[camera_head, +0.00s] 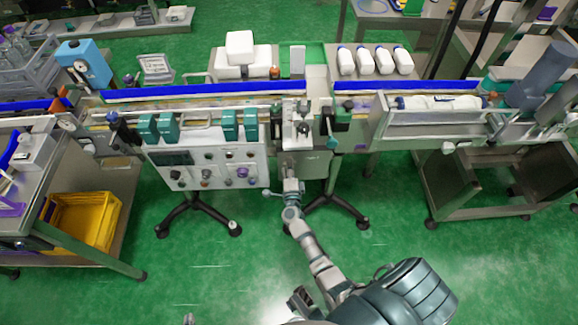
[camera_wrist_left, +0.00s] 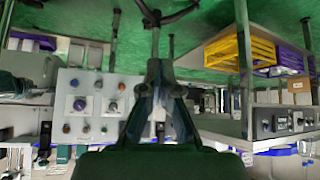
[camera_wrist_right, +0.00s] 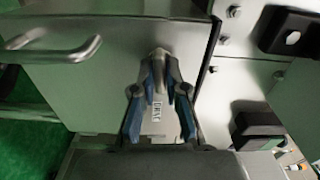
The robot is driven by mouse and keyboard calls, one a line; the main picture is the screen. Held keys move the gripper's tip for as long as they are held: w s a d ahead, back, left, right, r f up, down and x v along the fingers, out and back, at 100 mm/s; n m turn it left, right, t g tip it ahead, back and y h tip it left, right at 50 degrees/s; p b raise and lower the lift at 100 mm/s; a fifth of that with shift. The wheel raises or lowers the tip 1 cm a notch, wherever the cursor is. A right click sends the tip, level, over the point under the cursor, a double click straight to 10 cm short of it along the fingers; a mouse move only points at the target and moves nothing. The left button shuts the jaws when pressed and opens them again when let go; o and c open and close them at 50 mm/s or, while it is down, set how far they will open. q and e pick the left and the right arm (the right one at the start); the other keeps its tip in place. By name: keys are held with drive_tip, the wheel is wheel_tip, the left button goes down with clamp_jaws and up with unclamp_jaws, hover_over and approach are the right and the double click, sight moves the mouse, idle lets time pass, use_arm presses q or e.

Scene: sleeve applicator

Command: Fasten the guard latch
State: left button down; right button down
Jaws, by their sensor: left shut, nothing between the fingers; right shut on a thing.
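My right gripper (camera_wrist_right: 159,70) has its blue-grey fingers closed around a small grey knob or tab (camera_wrist_right: 158,54), which appears to be the guard latch. It lies against a flat metal panel (camera_wrist_right: 100,80) bearing a small white label just below the fingertips. The fingers hide most of the latch, so whether it is fastened cannot be told. In the head view my right arm reaches up to the machine's middle front. My left gripper (camera_wrist_left: 160,85) is shut and empty, held away from the machine, with the control panel (camera_wrist_left: 92,105) beyond it. It is hard to make out in the head view.
A bent bar handle (camera_wrist_right: 55,50) is left of the right gripper; dark blocks (camera_wrist_right: 258,130) stand to its right. In the head view the control panel (camera_head: 208,180) sits left of the arm. A yellow crate (camera_head: 80,220) is at left. Green floor is open in front.

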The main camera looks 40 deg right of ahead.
use_arm(q)
drive_tip(key=shift+w+d+r+t, duration=0.15)
drive_tip(key=shift+w+r+t, duration=0.05)
drive_tip(key=shift+w+t, duration=0.25)
use_arm(e)
drive_tip(key=shift+s+d+f+m, duration=0.1)
drive_tip(key=shift+d+f+m, duration=0.1)
drive_tip(key=shift+m, duration=0.4)
use_arm(q)
drive_tip(key=shift+w, duration=0.15)
use_arm(e)
drive_tip(key=c, duration=1.2)
unclamp_jaws()
use_arm(q)
drive_tip(key=shift+d, duration=0.15)
use_arm(e)
drive_tip(key=v, duration=1.2)
